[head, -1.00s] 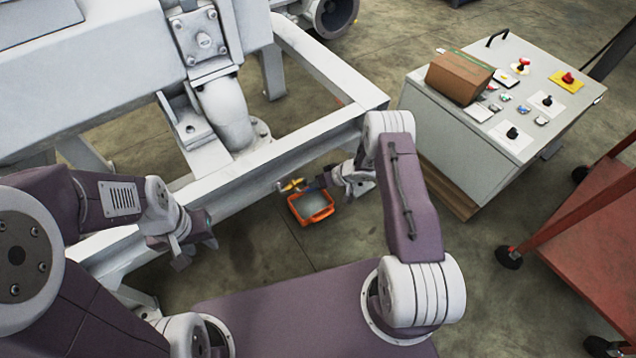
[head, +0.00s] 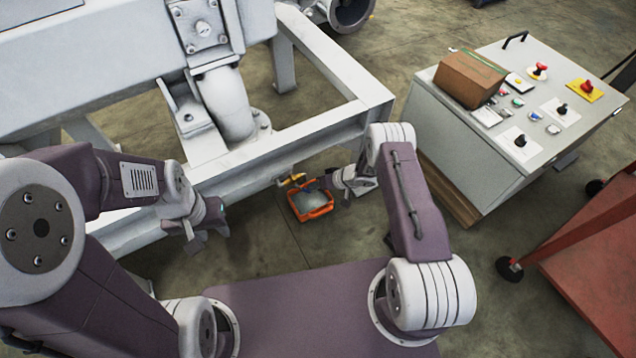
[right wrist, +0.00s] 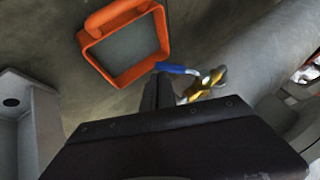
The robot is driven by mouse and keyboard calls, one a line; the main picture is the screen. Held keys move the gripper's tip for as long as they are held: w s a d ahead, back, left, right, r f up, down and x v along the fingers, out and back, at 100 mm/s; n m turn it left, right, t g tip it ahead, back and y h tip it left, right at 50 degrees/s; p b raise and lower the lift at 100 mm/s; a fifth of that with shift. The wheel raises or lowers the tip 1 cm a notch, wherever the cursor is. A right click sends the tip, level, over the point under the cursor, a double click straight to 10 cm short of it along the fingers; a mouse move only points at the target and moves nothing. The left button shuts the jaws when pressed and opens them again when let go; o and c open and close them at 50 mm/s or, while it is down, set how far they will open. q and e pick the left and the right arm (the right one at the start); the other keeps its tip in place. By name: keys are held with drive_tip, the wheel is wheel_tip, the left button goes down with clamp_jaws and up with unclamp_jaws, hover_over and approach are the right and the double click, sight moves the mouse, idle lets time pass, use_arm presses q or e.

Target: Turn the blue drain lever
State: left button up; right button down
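The blue drain lever (right wrist: 178,69) shows in the right wrist view, sticking out to the left from a brass valve (right wrist: 206,84).
An orange-rimmed tray (head: 329,209) lies on the floor below the valve; it also shows in the right wrist view (right wrist: 92,58). The white machine frame (head: 300,148) runs just behind. A control cabinet (head: 470,150) and a red cart (head: 590,250) stand at right.

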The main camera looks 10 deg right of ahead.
drive_tip(key=shift+s+a+f+b, duration=0.25)
drive_tip(key=shift+a+f, duration=0.3)
drive_tip(key=shift+f, duration=0.3)
drive_tip(key=shift+s+a+f+b, duration=0.15)
drive_tip(key=shift+a+f+b, duration=0.3)
drive_tip(key=shift+f, duration=0.35)
drive_tip(key=shift+a+f, duration=0.1)
drive_tip(key=shift+a, duration=0.1)
drive_tip(key=shift+d, duration=0.1)
